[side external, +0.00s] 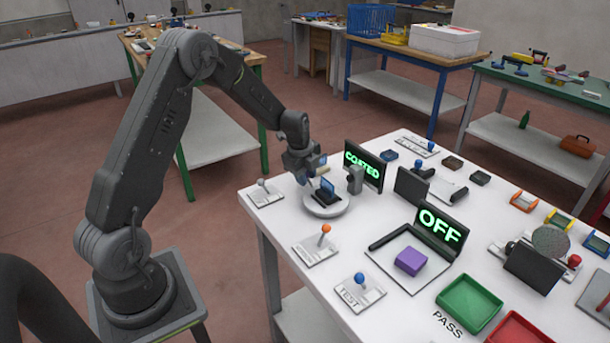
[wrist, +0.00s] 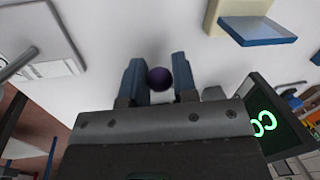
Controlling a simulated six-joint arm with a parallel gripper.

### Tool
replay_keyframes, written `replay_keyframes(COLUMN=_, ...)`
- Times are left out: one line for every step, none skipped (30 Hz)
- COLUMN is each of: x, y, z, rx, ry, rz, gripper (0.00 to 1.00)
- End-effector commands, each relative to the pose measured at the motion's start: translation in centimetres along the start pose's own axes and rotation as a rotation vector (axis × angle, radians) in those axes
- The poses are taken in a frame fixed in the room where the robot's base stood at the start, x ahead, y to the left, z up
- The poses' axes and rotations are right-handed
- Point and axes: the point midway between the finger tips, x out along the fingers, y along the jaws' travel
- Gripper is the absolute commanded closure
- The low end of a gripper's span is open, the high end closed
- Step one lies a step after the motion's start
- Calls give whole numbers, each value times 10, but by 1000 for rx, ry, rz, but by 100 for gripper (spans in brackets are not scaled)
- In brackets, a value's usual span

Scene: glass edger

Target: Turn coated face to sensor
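A blue glass piece (side external: 327,187) stands upright in a dark holder on a round white turntable (side external: 325,209). A grey sensor post (side external: 355,179) stands to its right, before a black screen (side external: 375,170) reading COATED in green. My gripper (side external: 318,168) is above and slightly behind the glass piece, apart from it. In the wrist view its two blue fingers (wrist: 159,80) are spread, with a dark purple ball (wrist: 159,78) showing between them. I cannot tell whether it lies between the fingertips or below them. I cannot tell which face of the glass is coated.
A lever plate (side external: 265,194) lies left of the turntable. An orange-knobbed lever (side external: 325,236) and a blue-knobbed TEST lever (side external: 360,287) are in front. A purple block (side external: 411,261) lies before an OFF screen (side external: 441,229). A green tray (side external: 469,304) is at the front right.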

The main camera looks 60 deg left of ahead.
Motion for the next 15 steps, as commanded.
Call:
replay_keyframes(x=-1, y=-1, z=0, rx=0, ry=0, rz=-2, gripper=68)
replay_keyframes(x=0, y=0, z=0, rx=0, ry=0, rz=-1, gripper=65)
replay_keyframes(x=0, y=0, z=0, rx=0, ry=0, rz=-1, gripper=62)
replay_keyframes(x=0, y=0, z=0, rx=0, ry=0, rz=-1, gripper=59)
replay_keyframes(x=0, y=0, z=0, rx=0, ry=0, rz=-1, gripper=56)
replay_keyframes(x=0, y=0, z=0, rx=0, ry=0, rz=0, gripper=52)
replay_keyframes(x=0, y=0, z=0, rx=0, ry=0, rz=0, gripper=50)
replay_keyframes(x=0, y=0, z=0, rx=0, ry=0, rz=0, gripper=50)
replay_keyframes(x=0, y=0, z=0, rx=0, ry=0, rz=0, gripper=50)
replay_keyframes(x=0, y=0, z=0, rx=0, ry=0, rz=0, gripper=50)
replay_keyframes(x=0, y=0, z=0, rx=0, ry=0, rz=1, gripper=50)
replay_keyframes(x=0, y=0, z=0, rx=0, ry=0, rz=1, gripper=50)
replay_keyframes(x=0, y=0, z=0, rx=0, ry=0, rz=1, gripper=50)
replay_keyframes(x=0, y=0, z=0, rx=0, ry=0, rz=1, gripper=50)
replay_keyframes(x=-2, y=0, z=0, rx=0, ry=-1, rz=0, gripper=50)
